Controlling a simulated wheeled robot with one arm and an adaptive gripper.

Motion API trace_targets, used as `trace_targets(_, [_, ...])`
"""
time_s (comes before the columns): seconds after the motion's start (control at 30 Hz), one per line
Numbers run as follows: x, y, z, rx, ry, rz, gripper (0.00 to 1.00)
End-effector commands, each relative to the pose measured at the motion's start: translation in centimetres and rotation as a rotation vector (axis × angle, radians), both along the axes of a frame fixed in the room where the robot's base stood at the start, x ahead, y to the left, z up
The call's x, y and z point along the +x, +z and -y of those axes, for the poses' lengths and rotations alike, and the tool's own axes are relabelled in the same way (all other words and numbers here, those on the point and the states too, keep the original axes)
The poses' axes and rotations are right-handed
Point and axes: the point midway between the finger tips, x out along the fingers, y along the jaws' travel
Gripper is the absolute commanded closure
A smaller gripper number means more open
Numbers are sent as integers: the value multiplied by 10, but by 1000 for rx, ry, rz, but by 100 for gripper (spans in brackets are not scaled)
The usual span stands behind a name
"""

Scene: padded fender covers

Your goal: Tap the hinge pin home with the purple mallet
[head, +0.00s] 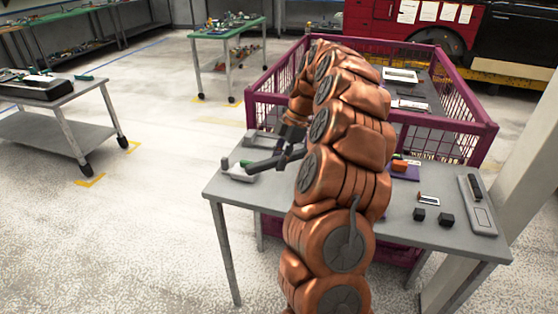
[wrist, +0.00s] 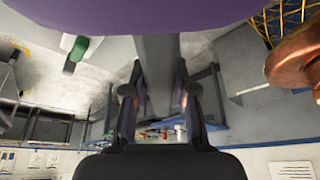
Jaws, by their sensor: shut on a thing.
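My gripper (wrist: 158,92) is shut on the grey handle of the purple mallet. In the wrist view the handle (wrist: 157,65) runs between the two fingers, and the large purple head (wrist: 140,14) fills the top edge, close to the camera. In the head view my gripper (head: 291,145) is over the left part of the grey table, partly hidden by my copper arm. A dark grey bar (head: 262,163) extends left from it, and the purple head cannot be made out there. I cannot make out the hinge pin in either view.
On the grey table (head: 455,236), a pale grey piece with green (head: 238,172) lies at left. An orange item (head: 400,166) on a purple base, two black blocks (head: 446,220) and a grey tray (head: 477,205) are at right. A purple mesh crate (head: 470,125) stands behind.

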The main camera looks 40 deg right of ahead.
Motion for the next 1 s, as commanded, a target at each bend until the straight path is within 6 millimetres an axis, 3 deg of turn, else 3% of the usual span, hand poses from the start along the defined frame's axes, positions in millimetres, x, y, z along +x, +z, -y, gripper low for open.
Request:
trace_targets(0.43, [0,-34,0,1,0,0,100])
trace_targets(1.0, [0,0,0,0,-1,1,100])
